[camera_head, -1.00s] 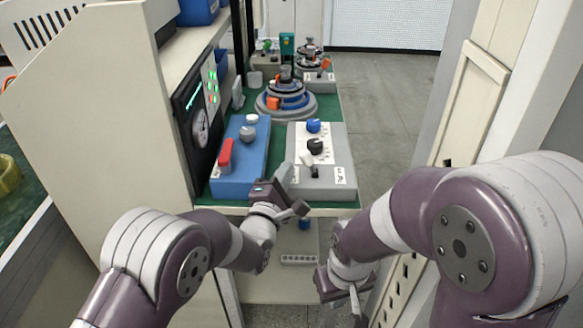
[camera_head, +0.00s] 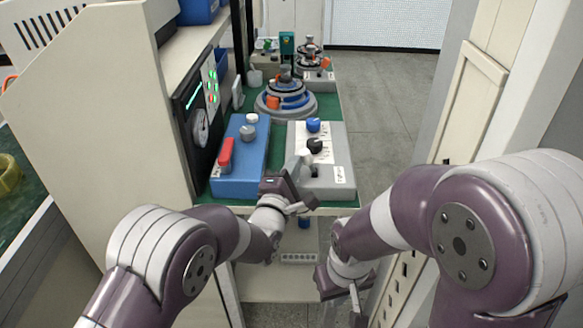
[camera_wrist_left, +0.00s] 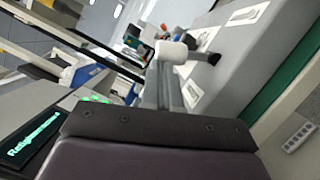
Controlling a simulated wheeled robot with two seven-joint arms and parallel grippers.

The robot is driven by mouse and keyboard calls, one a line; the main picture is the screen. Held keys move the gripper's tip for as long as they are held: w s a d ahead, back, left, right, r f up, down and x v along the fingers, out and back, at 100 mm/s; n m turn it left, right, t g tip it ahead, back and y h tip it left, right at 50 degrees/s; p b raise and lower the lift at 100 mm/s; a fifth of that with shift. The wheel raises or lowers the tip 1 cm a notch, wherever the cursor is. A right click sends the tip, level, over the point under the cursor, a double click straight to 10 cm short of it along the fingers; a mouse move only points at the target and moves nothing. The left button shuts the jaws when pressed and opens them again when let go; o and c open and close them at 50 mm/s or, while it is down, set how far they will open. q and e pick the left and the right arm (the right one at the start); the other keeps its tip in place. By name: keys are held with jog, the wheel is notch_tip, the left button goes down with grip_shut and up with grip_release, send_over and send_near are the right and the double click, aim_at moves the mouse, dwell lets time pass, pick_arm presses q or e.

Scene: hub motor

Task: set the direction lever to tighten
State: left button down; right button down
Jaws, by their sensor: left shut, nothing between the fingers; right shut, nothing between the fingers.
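The grey control box (camera_head: 337,176) stands at the front right of the green bench, with a blue knob (camera_head: 313,125) and a black knob (camera_head: 315,145) on top. In the head view, my left gripper (camera_head: 299,167) is shut and empty at the box's left front, largely covering the lever. Its fingers also show in the wrist view (camera_wrist_left: 165,88). My right gripper (camera_head: 355,298) is shut and empty, low before the bench.
A blue box (camera_head: 243,180) with a red lever (camera_head: 226,154) stands left of the grey box. A round hub assembly (camera_head: 286,100) stands behind them. Open floor lies to the right.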

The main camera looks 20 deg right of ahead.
pick_arm(q)
jog(key=shift+d+r+m, duration=0.15)
jog(key=shift+m, duration=0.15)
jog(key=shift+s+d+r+m+g+p, duration=0.2)
jog(key=shift+d+r+m+g, duration=0.15)
jog(key=shift+m, duration=0.4)
jog(key=shift+s+d+r+m+g+p, duration=0.1)
jog(key=shift+d+r+m+g+p, duration=0.2)
jog(key=shift+m, duration=0.45)
jog(key=shift+s+d+r+m+g+y, duration=0.15)
jog(key=shift+d+m, duration=0.25)
jog(key=shift+m, duration=0.2)
jog(key=shift+d+r+m+g+y, duration=0.15)
jog(key=shift+d+m, duration=0.2)
jog(key=shift+m, duration=0.25)
jog(key=shift+s+d+m, duration=0.1)
jog(key=shift+d+m, duration=0.1)
jog(key=shift+m, duration=0.1)
jog(key=shift+s+d+b, duration=0.1)
jog(key=shift+d+b, duration=0.45)
jog(key=shift+b, duration=0.05)
jog(key=shift+d, duration=0.2)
jog(key=shift+s+d+b, duration=0.1)
jog(key=shift+b, duration=0.2)
